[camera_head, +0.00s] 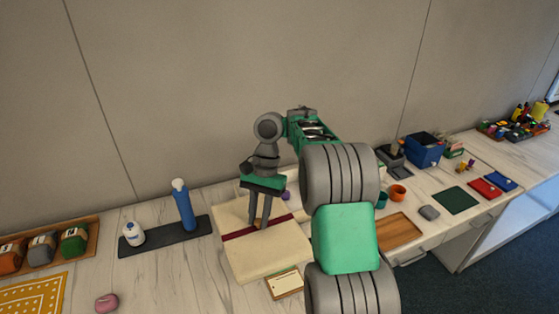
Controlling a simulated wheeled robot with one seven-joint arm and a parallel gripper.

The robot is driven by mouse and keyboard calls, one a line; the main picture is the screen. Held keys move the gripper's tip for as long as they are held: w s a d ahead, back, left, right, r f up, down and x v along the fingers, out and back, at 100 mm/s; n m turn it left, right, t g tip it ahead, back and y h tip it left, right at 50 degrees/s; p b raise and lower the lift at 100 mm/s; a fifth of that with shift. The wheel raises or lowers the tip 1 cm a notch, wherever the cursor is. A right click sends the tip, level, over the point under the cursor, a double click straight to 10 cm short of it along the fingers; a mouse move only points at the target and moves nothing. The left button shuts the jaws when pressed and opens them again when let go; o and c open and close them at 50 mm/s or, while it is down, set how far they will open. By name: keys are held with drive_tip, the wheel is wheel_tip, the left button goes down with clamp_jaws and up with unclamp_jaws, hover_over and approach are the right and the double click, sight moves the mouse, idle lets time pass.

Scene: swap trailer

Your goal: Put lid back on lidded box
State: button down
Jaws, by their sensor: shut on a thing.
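My gripper (259,226) points down over a cream cloth (255,259) with a dark red stripe, left of my green and grey arm. Its two dark fingers are a little apart. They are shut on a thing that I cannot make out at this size. I cannot pick out the lid or the lidded box with certainty. A blue box (424,149) with a dark top stands toward the back right, well away from my gripper. My arm hides part of the worktop behind it.
A blue bottle (184,206) and a white bottle (133,234) stand on a dark mat (160,241) at left. An orange cup (397,193) and a wooden board (400,231) are right of my arm.

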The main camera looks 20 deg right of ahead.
drive_tip(key=w+d+m+t+p, duration=0.1)
drive_tip(key=w+m, duration=0.1)
drive_tip(key=m, duration=0.1)
drive_tip(key=w+d+r+m+t+p, duration=0.1)
drive_tip(key=w+d+m, duration=0.1)
drive_tip(key=w+m, duration=0.1)
drive_tip(key=w+d+r+m+t+y+p, duration=0.1)
drive_tip(key=w+m+p, duration=0.1)
drive_tip(key=m, duration=0.1)
drive_tip(key=shift+w+d+r, duration=0.25)
drive_tip(key=shift+d, duration=0.05)
drive_tip(key=w+d+r+m+t+h+p, duration=0.1)
drive_tip(key=w+d+r+m+t+p, duration=0.2)
drive_tip(key=w+d+m, duration=0.5)
wheel_tip(320, 180, down, 8)
drive_tip(key=m+b, duration=0.1)
drive_tip(key=b, duration=0.5)
drive_tip(key=shift+s+a+t+b, duration=0.2)
drive_tip(key=shift+s+t+b, duration=0.1)
drive_tip(key=shift+s+b, duration=0.1)
drive_tip(key=shift+r+p, duration=0.1)
drive_tip(key=shift+p, duration=1.5)
drive_tip(key=shift+f+p, duration=0.65)
drive_tip(key=shift+f, duration=0.35)
drive_tip(key=shift+p, duration=0.55)
idle(0.6)
drive_tip(key=c, duration=1.1)
unclamp_jaws()
